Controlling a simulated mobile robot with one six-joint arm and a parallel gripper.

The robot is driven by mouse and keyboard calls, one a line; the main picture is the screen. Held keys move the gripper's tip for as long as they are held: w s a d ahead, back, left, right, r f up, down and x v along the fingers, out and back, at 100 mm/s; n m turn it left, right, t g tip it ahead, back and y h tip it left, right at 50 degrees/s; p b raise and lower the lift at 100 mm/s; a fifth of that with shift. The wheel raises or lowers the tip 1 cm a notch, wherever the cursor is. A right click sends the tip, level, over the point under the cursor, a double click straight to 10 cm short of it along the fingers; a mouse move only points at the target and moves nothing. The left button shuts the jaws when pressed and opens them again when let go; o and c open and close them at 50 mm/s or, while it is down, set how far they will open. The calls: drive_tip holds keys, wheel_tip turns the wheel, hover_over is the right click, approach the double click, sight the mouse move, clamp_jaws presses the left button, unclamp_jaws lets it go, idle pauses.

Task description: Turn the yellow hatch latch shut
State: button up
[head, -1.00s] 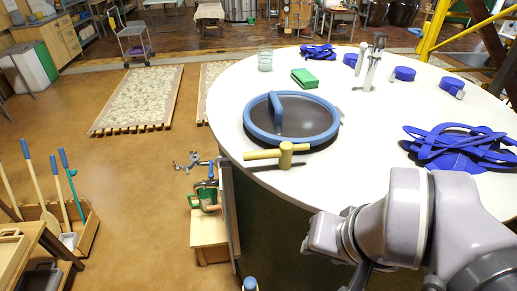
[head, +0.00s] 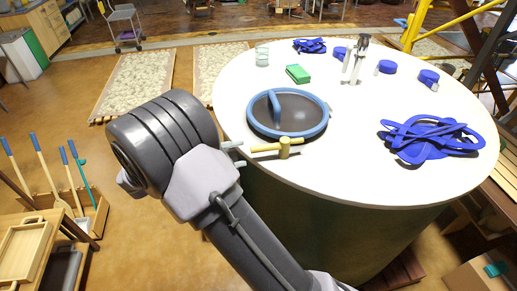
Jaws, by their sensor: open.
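The yellow hatch latch (head: 284,149) is a T-shaped handle on a short post, at the near edge of the white round tank top. Its bar lies roughly left to right in the head view. The round hatch (head: 301,115), dark with a blue rim and a blue arched handle, lies flat just behind it. My gripper (head: 240,153) is at the left end of the latch bar, with two pale fingertips showing, one above and one below the bar's line. It is open. I cannot tell whether the fingers touch the bar; most of the gripper is hidden behind my arm.
On the white tank top (head: 345,180) are a green sponge (head: 298,74), a glass jar (head: 262,56), a metal fitting (head: 358,60) and a blue strap bundle (head: 430,138). A tool crate (head: 88,214) stands on the floor at left. The tank top's near right is bare.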

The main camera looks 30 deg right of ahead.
sight(254, 150)
drive_tip(key=b+x, duration=0.1)
drive_tip(key=x, duration=0.8)
clamp_jaws()
idle(1.1)
